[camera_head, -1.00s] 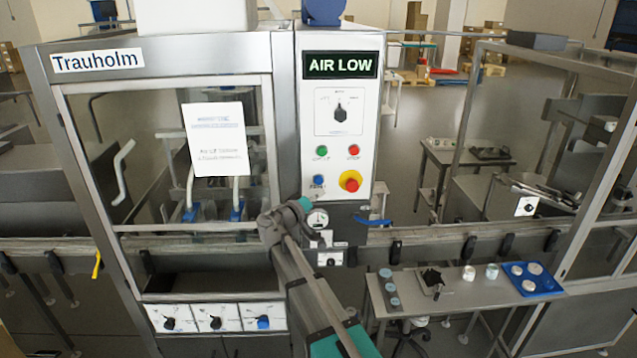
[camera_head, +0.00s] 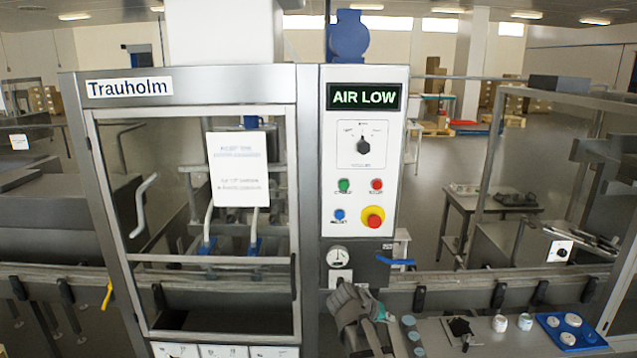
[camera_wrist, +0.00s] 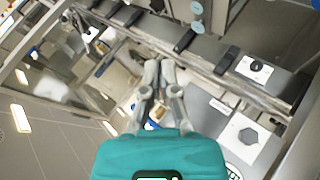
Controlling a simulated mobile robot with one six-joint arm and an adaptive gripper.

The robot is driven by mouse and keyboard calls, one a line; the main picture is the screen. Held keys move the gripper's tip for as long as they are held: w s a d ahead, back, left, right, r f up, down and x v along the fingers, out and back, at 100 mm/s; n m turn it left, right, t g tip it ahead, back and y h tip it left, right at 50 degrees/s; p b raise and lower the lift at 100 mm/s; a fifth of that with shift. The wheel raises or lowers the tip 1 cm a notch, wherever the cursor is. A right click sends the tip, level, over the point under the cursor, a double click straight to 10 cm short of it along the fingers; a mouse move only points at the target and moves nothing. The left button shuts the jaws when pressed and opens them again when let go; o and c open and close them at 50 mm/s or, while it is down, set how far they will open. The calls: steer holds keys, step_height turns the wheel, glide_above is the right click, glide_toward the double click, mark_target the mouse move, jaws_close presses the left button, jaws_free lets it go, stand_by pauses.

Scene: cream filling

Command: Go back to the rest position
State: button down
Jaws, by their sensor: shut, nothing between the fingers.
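My gripper (camera_head: 346,296) is low in the middle of the head view, in front of the machine below its control panel. The wrist view shows its grey fingers (camera_wrist: 158,68) together, with nothing between them. The control panel (camera_head: 362,225) carries a lit AIR LOW display (camera_head: 363,97), a black rotary knob (camera_head: 362,147), small buttons and a red stop button on yellow (camera_head: 373,217). A round gauge (camera_head: 337,257) and a blue-handled valve (camera_head: 397,262) sit under the panel, close to my gripper.
The Trauholm machine's glazed door (camera_head: 150,240) is on the left, with a paper notice (camera_head: 238,169) on it. A side table at lower right bears white jars (camera_head: 499,323) and a blue tray (camera_head: 551,343) with white round items. A conveyor rail (camera_head: 470,282) runs across.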

steer(key=s+a+f+n+g+y+b, duration=0.1)
steer(key=s+f+g+y+b, duration=0.3)
steer(key=s+f, duration=0.9)
steer(key=s+a+y+b, duration=0.1)
steer(key=s+y+b, duration=0.1)
steer(key=y, duration=0.2)
steer(key=shift+s+f+y, duration=0.35)
steer(key=shift+s+y, duration=0.05)
